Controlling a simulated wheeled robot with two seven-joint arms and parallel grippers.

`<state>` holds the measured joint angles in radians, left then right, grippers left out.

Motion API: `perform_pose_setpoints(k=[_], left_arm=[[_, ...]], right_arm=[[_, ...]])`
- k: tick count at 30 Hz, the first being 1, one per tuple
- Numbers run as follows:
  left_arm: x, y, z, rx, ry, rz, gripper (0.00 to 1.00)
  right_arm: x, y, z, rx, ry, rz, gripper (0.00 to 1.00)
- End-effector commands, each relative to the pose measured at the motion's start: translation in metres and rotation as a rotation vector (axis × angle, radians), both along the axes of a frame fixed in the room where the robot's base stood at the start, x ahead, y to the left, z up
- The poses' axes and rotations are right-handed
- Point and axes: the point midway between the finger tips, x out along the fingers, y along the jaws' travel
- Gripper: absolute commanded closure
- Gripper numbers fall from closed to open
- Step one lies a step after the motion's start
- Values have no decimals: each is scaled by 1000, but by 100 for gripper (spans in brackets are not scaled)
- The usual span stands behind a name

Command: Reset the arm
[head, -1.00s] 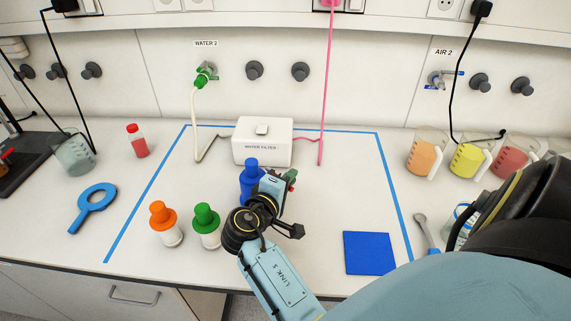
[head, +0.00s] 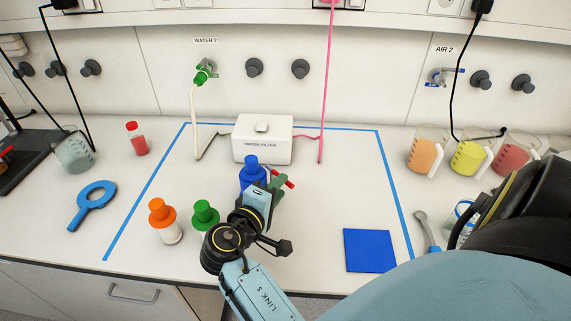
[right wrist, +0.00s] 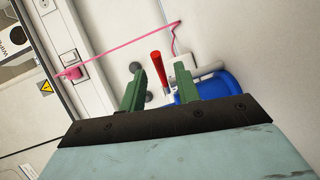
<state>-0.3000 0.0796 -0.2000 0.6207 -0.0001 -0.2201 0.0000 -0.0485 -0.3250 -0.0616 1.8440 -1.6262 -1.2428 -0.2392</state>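My right gripper (head: 280,189) is over the table, close to the front right of a blue-capped bottle (head: 250,163) in the head view. Its green fingers stand apart, with no object between them that I can tell as held. In the right wrist view the gripper (right wrist: 155,88) shows both fingers, with a red bar (right wrist: 158,68) between them. I cannot tell whether the bar is part of the gripper. The blue-capped bottle (right wrist: 217,84) shows behind the right finger there; touching or apart is unclear. My left gripper is not in view.
A white water filter box (head: 262,140) stands behind. Orange-capped (head: 163,217) and green-capped (head: 205,214) bottles stand left of my wrist. A blue square (head: 369,250) lies right. Juice jugs (head: 427,149) line the right side. The taped area's centre right is clear.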

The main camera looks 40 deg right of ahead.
Motion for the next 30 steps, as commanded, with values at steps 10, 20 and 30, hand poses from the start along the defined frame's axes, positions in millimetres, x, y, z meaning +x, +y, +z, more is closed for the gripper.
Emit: perform_pose_setpoints(k=[10,20,30], left_arm=[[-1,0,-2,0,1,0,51],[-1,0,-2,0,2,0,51],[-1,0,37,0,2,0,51]], right_arm=[[-7,17,3,-1,1,-2,68],[-7,17,4,-1,0,-1,68],[-6,17,43,-1,0,-1,68]])
